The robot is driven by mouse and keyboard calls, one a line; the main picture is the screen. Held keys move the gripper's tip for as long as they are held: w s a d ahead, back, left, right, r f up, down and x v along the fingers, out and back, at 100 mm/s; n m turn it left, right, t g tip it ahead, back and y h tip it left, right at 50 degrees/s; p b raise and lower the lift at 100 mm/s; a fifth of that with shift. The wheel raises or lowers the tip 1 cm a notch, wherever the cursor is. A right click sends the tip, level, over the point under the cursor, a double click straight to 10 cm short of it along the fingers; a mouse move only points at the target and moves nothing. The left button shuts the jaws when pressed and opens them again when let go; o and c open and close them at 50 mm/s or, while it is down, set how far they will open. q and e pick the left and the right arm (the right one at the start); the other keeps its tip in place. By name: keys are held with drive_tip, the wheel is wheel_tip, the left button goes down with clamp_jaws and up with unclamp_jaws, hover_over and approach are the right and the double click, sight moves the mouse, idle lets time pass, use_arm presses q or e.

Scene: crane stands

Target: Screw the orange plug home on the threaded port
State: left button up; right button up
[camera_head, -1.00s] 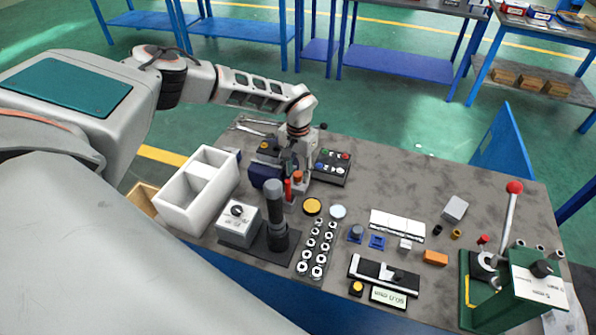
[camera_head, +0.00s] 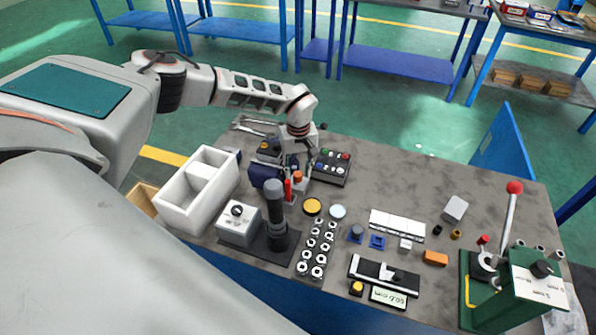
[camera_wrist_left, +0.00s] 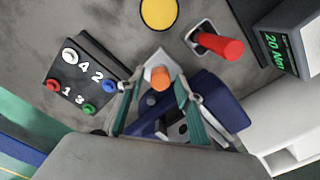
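The orange plug (camera_head: 297,177) is on a small light grey block beside a red upright cylinder. In the left wrist view the plug (camera_wrist_left: 160,78) shows end-on between my fingertips, with the grey block (camera_wrist_left: 152,62) around it. The threaded port cannot be made out; the plug may cover it. My left gripper (camera_head: 302,164) points down just above the plug. In the left wrist view its two teal-padded fingers (camera_wrist_left: 153,88) are apart, with gaps on both sides of the plug. My right gripper is not in view.
The red cylinder (camera_wrist_left: 218,45) and a dark blue block (camera_wrist_left: 222,100) stand close to my left gripper. A button box (camera_head: 333,167) is right of it, a yellow disc (camera_head: 312,206) in front. A white bin (camera_head: 172,203) stands left. The back right tabletop is clear.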

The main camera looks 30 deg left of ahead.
use_arm(q)
drive_tip(key=n, duration=0.8)
drive_tip(key=shift+n, duration=0.3)
drive_tip(key=n, duration=0.3)
drive_tip(key=shift+n, duration=0.3)
drive_tip(key=n, duration=0.4)
clamp_jaws()
drive_tip(key=m, duration=0.5)
